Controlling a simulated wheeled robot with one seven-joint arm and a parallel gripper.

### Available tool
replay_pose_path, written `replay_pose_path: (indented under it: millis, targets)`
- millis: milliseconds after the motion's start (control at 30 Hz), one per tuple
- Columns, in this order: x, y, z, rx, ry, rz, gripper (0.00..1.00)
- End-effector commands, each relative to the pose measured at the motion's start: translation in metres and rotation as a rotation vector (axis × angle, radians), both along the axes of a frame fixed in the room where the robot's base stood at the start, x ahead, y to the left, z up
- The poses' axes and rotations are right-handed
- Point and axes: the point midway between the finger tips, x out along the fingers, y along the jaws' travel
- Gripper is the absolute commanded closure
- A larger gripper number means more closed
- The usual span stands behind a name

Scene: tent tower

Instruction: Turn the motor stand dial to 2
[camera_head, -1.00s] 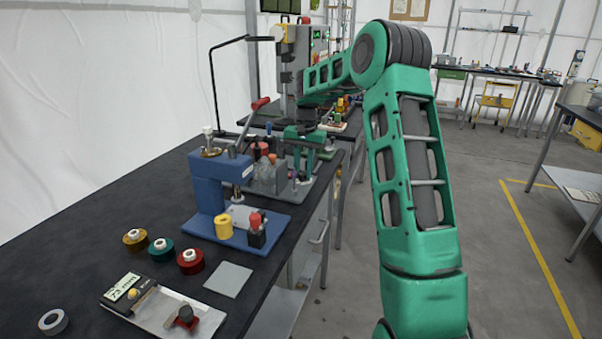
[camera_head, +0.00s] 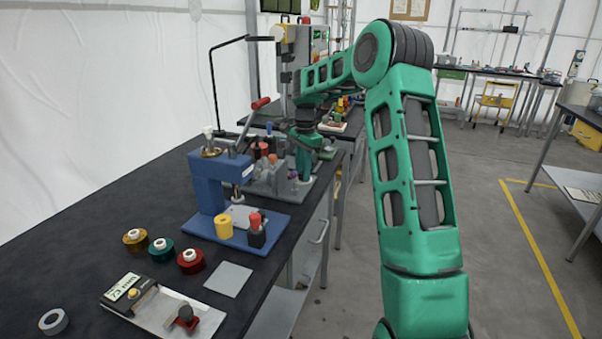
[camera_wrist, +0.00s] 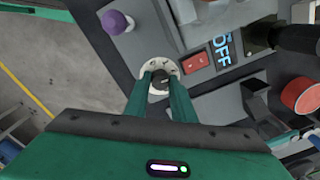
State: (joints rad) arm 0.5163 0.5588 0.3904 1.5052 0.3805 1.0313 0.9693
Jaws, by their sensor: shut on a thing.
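The motor stand (camera_head: 266,186) is a grey unit on the dark bench, behind the blue press in the head view. Its dial (camera_wrist: 157,65) shows in the wrist view as a pale round plate with marks and a dark knob at its middle. My gripper (camera_wrist: 160,84) has its two green fingers closed on either side of the knob. The fingers cover part of the dial, and I cannot read which number it points at. In the head view my gripper (camera_head: 304,170) reaches down to the right side of the stand.
A red switch (camera_wrist: 196,62) and an OFF display (camera_wrist: 222,45) sit right of the dial. A purple knob (camera_wrist: 116,22) stands to the upper left, a red button (camera_wrist: 302,96) to the right. The blue press (camera_head: 207,185) stands in front of the stand.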

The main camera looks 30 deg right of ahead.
Motion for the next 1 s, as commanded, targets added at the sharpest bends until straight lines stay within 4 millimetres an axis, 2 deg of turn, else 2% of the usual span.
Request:
replay_pose_path:
  millis: [433,467,533,1000]
  targets:
    - [0.0045,0.0042,0.0027,0.001,-0.011,-0.001,1.0]
    - [0.0046,0.0042,0.0027,0.001,-0.011,0.0,0.75]
    - [0.0042,0.0043,0.0026,0.001,-0.01,0.0,0.59]
    - [0.0015,0.0015,0.0041,0.0,-0.004,-0.006,0.59]
